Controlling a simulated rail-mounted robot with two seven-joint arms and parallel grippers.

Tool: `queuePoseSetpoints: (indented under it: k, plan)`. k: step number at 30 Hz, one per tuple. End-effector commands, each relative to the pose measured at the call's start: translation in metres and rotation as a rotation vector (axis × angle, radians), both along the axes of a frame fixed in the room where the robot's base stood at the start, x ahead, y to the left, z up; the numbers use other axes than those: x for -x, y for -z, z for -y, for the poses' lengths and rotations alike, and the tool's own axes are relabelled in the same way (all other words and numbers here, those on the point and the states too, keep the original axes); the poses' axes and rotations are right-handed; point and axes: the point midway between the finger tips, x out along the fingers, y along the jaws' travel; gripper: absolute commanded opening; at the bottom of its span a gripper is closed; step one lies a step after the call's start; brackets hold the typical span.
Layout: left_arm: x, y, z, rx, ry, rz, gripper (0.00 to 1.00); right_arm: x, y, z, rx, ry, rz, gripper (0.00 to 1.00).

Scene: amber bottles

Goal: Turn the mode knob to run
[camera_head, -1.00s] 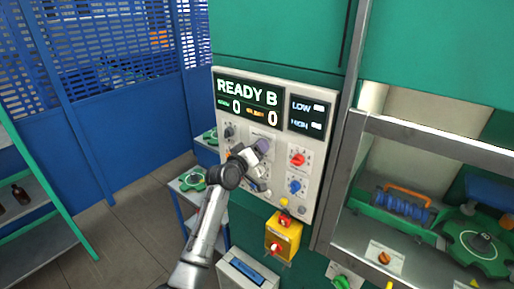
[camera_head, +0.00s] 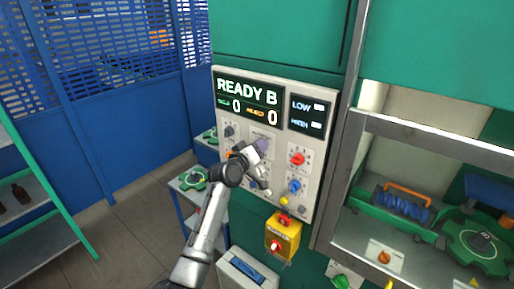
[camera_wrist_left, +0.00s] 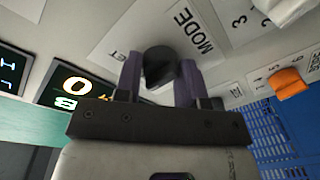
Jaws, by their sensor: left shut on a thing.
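The mode knob (camera_wrist_left: 159,66) is dark and round, below the printed MODE label (camera_wrist_left: 189,30) in the left wrist view. My left gripper (camera_wrist_left: 160,78) has its two purple-grey fingers on either side of the knob and is shut on it. In the head view my left gripper (camera_head: 262,145) is at the middle of the white control panel (camera_head: 318,160), and it hides the knob there. The panel display (camera_head: 247,100) reads READY B, with two zeros below. The knob's pointer setting cannot be made out. My right gripper is not in view.
A red knob (camera_head: 297,159) and a blue knob (camera_head: 294,186) sit right of my gripper. A yellow box with a red button (camera_head: 282,238) juts out below. An orange knob (camera_wrist_left: 288,83) shows in the wrist view. A glazed machine bay is at right.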

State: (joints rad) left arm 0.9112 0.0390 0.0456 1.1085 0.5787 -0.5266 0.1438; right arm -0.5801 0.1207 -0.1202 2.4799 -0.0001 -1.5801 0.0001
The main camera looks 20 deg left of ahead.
Motion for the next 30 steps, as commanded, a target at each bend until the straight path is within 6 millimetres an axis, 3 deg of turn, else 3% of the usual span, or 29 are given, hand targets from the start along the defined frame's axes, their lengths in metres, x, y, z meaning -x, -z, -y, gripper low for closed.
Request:
queuePoseSetpoints:
  k: [11,30]
  plan:
    - [0.0,-0.002,0.0,0.054,-0.001,-0.018,0.13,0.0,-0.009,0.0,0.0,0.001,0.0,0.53]
    - [0.0,-0.004,0.0,0.533,0.0,-0.17,0.13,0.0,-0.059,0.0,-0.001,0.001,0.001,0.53]
